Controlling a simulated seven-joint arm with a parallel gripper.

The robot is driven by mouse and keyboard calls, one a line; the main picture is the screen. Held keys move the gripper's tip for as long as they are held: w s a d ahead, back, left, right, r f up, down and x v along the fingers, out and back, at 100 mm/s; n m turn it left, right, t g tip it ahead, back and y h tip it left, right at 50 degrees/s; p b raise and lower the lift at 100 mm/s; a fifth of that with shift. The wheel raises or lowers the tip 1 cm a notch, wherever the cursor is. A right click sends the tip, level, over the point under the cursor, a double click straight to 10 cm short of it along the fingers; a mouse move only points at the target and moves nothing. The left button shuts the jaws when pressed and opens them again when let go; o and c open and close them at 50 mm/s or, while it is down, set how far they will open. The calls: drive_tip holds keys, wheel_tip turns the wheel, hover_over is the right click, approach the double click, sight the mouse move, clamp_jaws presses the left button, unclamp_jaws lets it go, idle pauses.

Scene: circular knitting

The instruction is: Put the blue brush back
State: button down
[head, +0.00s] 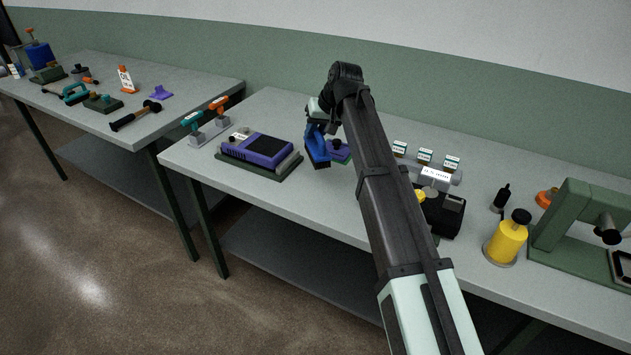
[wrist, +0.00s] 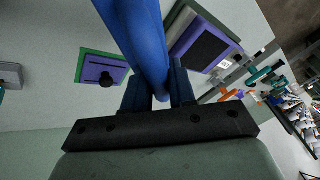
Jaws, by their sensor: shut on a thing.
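The blue brush (head: 317,147) is in my gripper (head: 322,120), over the bench between the purple-and-black device and the purple block. In the wrist view its blue body (wrist: 146,38) runs up and away between the fingers of my gripper (wrist: 160,88), which are shut on it. Its far end is outside the wrist view. In the head view the brush hangs down from the gripper, and my arm hides part of the grip. I cannot tell whether its lower end touches the bench.
The purple block with a black knob (head: 338,149) sits on a green base, right of the brush; it also shows in the wrist view (wrist: 102,72). The purple-and-black device (head: 262,149) lies left. A grey rack (head: 209,132) holds teal- and orange-handled tools. Bottles and a green frame (head: 585,205) stand right.

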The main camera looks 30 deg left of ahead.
drive_tip(key=shift+s+a+f, duration=0.1)
drive_tip(key=shift+a+f, duration=0.1)
drive_tip(key=shift+f, duration=4.85)
drive_tip(key=shift+f, duration=0.1)
drive_tip(key=c, duration=0.9)
unclamp_jaws()
drive_tip(key=shift+c, duration=0.2)
drive_tip(key=v, duration=1.2)
